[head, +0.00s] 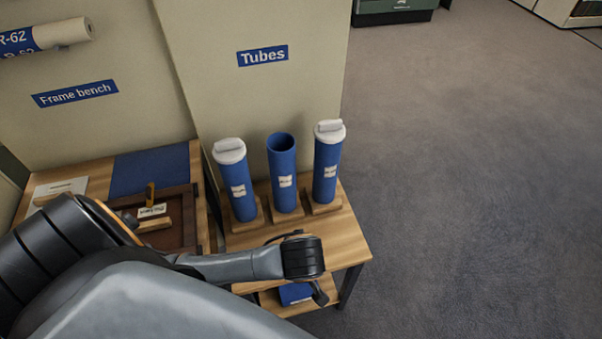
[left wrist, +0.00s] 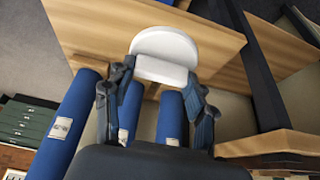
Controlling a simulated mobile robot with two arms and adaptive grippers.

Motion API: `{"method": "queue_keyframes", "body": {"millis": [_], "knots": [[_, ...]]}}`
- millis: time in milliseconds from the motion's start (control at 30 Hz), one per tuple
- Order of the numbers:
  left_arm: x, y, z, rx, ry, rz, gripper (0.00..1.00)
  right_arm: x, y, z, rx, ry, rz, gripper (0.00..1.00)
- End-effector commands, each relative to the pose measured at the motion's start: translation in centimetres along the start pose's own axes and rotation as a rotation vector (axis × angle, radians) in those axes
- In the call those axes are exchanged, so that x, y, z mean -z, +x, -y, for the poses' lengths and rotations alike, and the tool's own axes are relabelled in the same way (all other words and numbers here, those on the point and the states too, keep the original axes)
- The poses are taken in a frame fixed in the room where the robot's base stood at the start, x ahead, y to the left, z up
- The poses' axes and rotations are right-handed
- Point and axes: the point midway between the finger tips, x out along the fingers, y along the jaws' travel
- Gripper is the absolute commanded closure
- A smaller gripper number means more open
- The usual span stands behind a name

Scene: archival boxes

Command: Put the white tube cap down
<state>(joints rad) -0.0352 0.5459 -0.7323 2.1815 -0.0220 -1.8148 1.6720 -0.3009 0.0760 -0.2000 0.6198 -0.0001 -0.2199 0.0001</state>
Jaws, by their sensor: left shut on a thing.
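My left gripper (head: 314,284) reaches over the front of the small wooden table (head: 340,240). In the left wrist view the gripper (left wrist: 160,84) is shut on a white tube cap (left wrist: 166,45), a round disc with a raised grip bar between the fingers. In the head view this cap is hidden by the gripper. The middle blue tube (head: 283,178) stands upright with an open top. The left tube (head: 239,190) and right tube (head: 325,172) wear white caps (head: 229,151) (head: 329,132). I cannot tell whether the held cap touches the wood. My right gripper is not in view.
The tubes stand in wooden holders before a panel with a "Tubes" sign (head: 262,56). A blue item (head: 296,293) lies on the lower shelf. The frame bench (head: 98,176) is at left. Carpet (head: 470,180) is clear at right.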

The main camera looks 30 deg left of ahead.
Motion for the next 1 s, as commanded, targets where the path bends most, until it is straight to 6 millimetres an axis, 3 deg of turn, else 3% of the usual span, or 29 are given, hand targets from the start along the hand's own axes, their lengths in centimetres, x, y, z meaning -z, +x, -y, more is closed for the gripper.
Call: {"method": "queue_keyframes", "body": {"millis": [167, 400, 633, 800, 1000], "knots": [[3.3, 3.5, -1.9, 0.002, -0.002, -0.005, 0.79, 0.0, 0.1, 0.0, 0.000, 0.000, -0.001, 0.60], [4.1, 8.5, -3.2, 0.001, 0.000, 0.000, 0.79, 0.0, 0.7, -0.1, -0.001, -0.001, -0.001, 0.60], [4.6, 10.5, -3.8, 0.000, 0.000, 0.000, 0.79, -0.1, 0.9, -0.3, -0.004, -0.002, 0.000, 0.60], [3.6, 12.7, -3.8, 0.001, 0.003, 0.002, 0.79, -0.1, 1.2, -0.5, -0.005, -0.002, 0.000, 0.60], [3.4, 13.1, -3.8, -0.001, 0.001, 0.001, 0.79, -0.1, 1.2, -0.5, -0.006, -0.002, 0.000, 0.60]]}}
